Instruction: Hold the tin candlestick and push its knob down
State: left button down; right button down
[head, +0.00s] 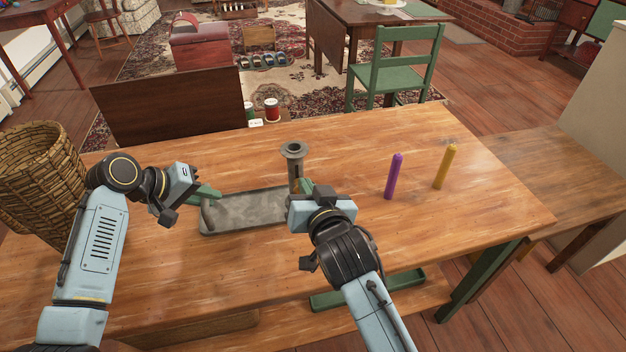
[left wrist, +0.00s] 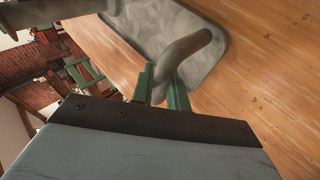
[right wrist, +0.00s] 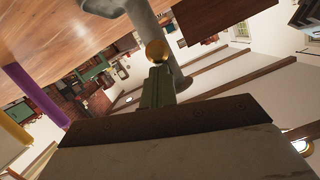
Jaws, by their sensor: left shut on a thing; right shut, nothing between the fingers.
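The grey tin candlestick stands upright on the table, with a rectangular tray base (head: 245,212) and a tube with a flared top (head: 293,150). My left gripper (head: 207,192) is shut on its curved handle (left wrist: 185,50) at the tray's left end. My right gripper (head: 306,186) is shut and empty beside the tube, on its right. In the right wrist view the round brass knob (right wrist: 157,50) shows on the tube, just beyond the closed fingertips (right wrist: 157,75). I cannot tell whether they touch it. The knob is hidden in the head view.
A purple candle (head: 394,176) and a yellow candle (head: 445,166) stand upright on the table to the right. A wicker basket (head: 40,170) is at the left. A red-and-white tin (head: 272,110) is beyond the far edge.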

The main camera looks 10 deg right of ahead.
jog(key=s+d+r, duration=0.1)
jog(key=s+r, duration=0.5)
jog(key=s, duration=0.3)
jog(key=shift+s+d, duration=0.3)
jog(key=shift+s, duration=0.1)
pick_arm(q)
jog(key=c, duration=1.3)
grip_release()
jog(key=v, duration=1.2)
pick_arm(e)
jog(key=shift+r, duration=0.1)
